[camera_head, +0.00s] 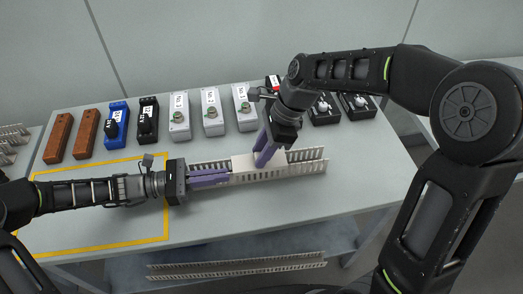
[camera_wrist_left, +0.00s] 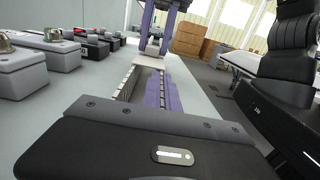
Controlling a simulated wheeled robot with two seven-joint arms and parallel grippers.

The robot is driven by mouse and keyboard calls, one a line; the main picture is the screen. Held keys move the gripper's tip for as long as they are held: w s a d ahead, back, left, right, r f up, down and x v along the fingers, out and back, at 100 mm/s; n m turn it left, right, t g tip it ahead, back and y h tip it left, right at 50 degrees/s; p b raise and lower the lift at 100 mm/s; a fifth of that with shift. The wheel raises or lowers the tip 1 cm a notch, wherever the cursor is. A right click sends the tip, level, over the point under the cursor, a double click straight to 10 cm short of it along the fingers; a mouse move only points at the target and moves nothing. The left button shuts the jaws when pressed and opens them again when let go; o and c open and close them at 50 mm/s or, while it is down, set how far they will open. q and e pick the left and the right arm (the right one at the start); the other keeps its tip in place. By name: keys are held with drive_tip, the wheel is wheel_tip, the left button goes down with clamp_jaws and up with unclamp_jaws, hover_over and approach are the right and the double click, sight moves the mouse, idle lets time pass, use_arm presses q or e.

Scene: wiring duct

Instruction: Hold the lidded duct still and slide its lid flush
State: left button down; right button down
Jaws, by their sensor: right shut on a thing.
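A pale slotted wiring duct (camera_head: 308,167) lies left to right on the table, its slotted wall also showing in the left wrist view (camera_wrist_left: 127,84). A plain white lid (camera_head: 242,162) sits over its middle stretch; slotted walls stand uncovered on both sides of it. My right gripper (camera_head: 263,160) comes down from above with its purple fingers shut on the lid. My left gripper (camera_head: 225,177) reaches in from the left, its purple fingers along the duct's left end. In the left wrist view a purple finger (camera_wrist_left: 162,92) lies against the duct; its grip is unclear.
Behind stands a row of brown blocks (camera_head: 87,133), a blue device (camera_head: 117,123), a black one (camera_head: 148,121) and grey switch boxes (camera_head: 211,112). A yellow outline (camera_head: 105,251) marks the table's left part. Another slotted piece (camera_head: 235,265) lies on a lower shelf. The table's right front is clear.

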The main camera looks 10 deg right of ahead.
idle(0.8)
drive_tip(key=d, duration=1.1)
drive_tip(key=shift+s+d, duration=0.3)
drive_tip(key=shift+s, duration=0.1)
drive_tip(key=c, duration=1.5)
unclamp_jaws()
drive_tip(key=shift+c, duration=0.2)
drive_tip(key=o, duration=0.5)
drive_tip(key=shift+a, duration=0.1)
drive_tip(key=shift+c, duration=0.2)
drive_tip(key=v, duration=1.2)
use_arm(q)
drive_tip(key=c, duration=1.6)
unclamp_jaws()
